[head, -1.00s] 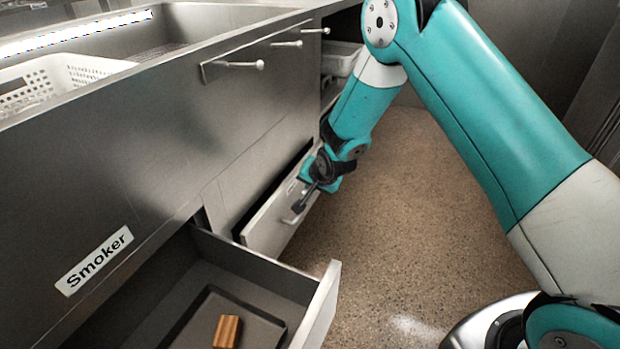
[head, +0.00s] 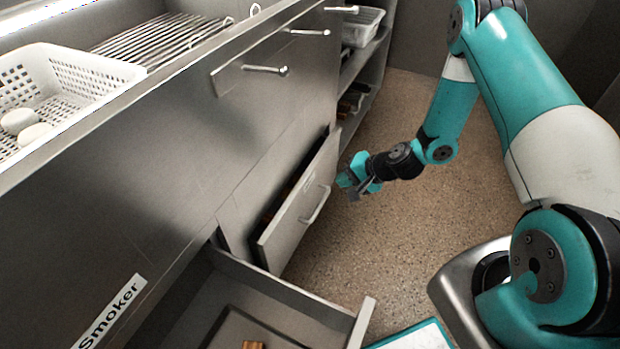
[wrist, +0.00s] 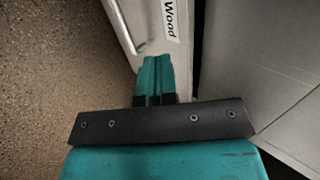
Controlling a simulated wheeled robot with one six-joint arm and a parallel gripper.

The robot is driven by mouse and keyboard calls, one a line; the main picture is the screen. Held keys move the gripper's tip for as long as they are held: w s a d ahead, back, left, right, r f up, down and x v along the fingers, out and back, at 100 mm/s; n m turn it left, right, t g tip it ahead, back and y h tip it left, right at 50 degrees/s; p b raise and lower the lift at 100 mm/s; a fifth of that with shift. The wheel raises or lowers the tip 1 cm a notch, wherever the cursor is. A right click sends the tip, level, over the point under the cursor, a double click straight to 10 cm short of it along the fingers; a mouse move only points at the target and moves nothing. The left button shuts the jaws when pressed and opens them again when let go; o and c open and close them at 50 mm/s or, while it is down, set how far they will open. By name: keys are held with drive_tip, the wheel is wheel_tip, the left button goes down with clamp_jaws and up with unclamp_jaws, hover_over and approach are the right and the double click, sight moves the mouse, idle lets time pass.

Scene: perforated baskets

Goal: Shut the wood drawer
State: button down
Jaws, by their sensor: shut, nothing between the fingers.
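The wood drawer (head: 292,222) is a steel drawer low in the cabinet, standing partly open with a dark gap behind its front. It has a bar handle (head: 315,205). In the wrist view its front (wrist: 135,22) carries a "Wood" label (wrist: 172,20). My gripper (head: 350,186) is just right of the drawer front, near its far end, in the head view. In the wrist view its teal fingers (wrist: 155,72) are shut and empty, pointing at the drawer front below the label. I cannot tell whether they touch it.
Another open drawer (head: 290,297) with a tray and a wood block (head: 254,344) stands nearer, below the "Smoker" label (head: 110,314).

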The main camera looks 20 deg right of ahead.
sight(308, 181)
drive_tip(key=x, duration=0.2)
drive_tip(key=b+x, duration=0.1)
drive_tip(key=x, duration=0.2)
drive_tip(key=w+r+b+x, duration=0.1)
drive_tip(key=x, duration=0.2)
drive_tip(key=shift+w+a+f, duration=0.1)
drive_tip(key=shift+w+a, duration=0.1)
drive_tip(key=shift+a, duration=0.05)
drive_tip(key=shift+w+a, duration=0.35)
drive_tip(key=shift+a, duration=0.05)
